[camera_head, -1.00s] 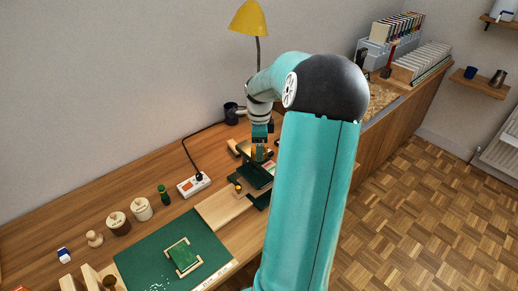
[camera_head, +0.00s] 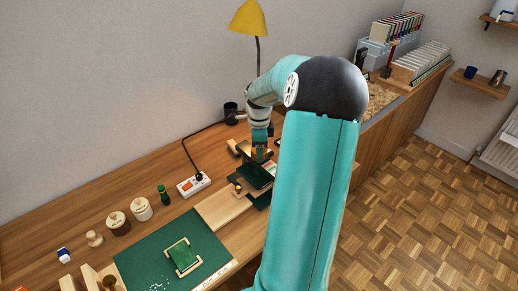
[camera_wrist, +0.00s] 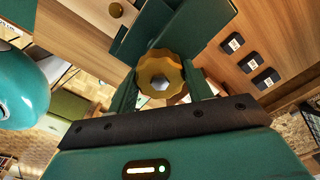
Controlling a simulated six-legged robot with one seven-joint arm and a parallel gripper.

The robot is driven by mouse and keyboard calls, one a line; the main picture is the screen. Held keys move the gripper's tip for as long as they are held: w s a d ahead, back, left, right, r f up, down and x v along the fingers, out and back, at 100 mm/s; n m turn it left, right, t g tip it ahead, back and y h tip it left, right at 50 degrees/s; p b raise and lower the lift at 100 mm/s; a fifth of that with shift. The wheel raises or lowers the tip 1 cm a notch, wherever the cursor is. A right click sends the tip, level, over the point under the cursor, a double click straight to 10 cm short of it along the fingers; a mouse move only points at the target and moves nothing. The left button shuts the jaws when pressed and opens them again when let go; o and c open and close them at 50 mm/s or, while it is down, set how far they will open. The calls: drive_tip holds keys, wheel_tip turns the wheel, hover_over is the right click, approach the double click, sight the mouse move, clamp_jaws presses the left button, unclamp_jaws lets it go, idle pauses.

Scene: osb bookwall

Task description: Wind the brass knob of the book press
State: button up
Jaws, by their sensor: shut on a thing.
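The brass knob (camera_wrist: 160,82) of the book press has a scalloped rim and a bright hex centre in the wrist view. The dark green book press (camera_head: 258,176) stands on the workbench, partly hidden behind my arm in the head view. My gripper (camera_head: 259,154) points down over the press. In the wrist view its green fingers lie on either side of the knob, and it is shut on the knob's rim. A second small brass knob (camera_wrist: 116,9) shows on a wooden part at the top of the wrist view.
A white power strip (camera_head: 194,185) with a black cable lies left of the press. A yellow lamp (camera_head: 248,18) stands behind. A green cutting mat (camera_head: 150,255) lies at the front. Wooden pots (camera_head: 118,223) stand at the left. Several dark labelled blocks (camera_wrist: 249,63) lie beside the press.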

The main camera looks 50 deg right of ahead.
drive_tip(key=n, duration=0.4)
drive_tip(key=shift+r+n, duration=0.1)
drive_tip(key=shift+n, duration=2.3)
drive_tip(key=o, duration=1)
drive_tip(key=shift+r, duration=0.1)
wheel_tip(320, 180, up, 14)
drive_tip(key=shift+f, duration=0.2)
